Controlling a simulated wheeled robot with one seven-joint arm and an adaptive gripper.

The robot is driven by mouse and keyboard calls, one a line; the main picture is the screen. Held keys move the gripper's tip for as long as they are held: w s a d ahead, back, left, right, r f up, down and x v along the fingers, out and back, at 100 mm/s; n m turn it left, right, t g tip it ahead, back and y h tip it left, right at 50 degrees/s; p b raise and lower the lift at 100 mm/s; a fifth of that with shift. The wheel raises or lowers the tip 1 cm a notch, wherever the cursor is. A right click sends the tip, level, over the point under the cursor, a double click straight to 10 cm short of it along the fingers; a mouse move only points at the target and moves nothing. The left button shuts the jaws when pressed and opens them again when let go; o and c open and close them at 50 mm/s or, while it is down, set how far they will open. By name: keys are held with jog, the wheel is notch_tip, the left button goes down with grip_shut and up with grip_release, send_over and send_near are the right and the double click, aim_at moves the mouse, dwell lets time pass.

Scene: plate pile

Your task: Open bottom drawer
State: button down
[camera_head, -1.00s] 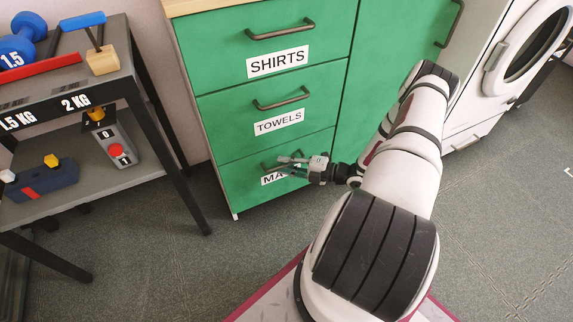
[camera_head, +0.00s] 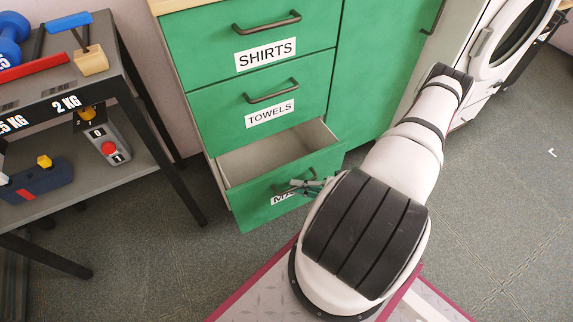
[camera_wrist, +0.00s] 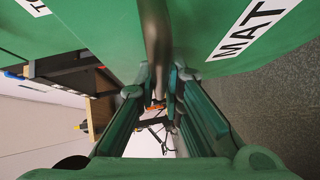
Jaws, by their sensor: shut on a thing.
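The bottom drawer (camera_head: 255,206) of the green cabinet is pulled partway out, and its pale empty-looking inside shows. Its front bears a label starting "MA", and the label reads "MAT" at the picture's edge in the wrist view (camera_wrist: 250,30). My gripper (camera_head: 304,186) is at this drawer's front, shut on the dark handle. In the wrist view the handle (camera_wrist: 156,40) runs down between the two green fingers. In the head view my arm hides the right end of the drawer front.
The SHIRTS drawer (camera_head: 200,40) and TOWELS drawer (camera_head: 225,115) above are closed. A dark shelf rack (camera_head: 135,90) with weights stands close on the left. A white washing machine (camera_head: 500,50) is at the upper right.

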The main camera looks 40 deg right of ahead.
jog(key=s+a, duration=0.3)
jog(key=s, duration=0.7)
jog(key=shift+s, duration=0.2)
jog(key=c, duration=1.7)
grip_release()
jog(key=shift+s+d, duration=0.1)
jog(key=v, duration=1.1)
jog(key=shift+s+d, duration=0.2)
jog(key=shift+s, duration=0.2)
jog(key=shift+r, duration=0.15)
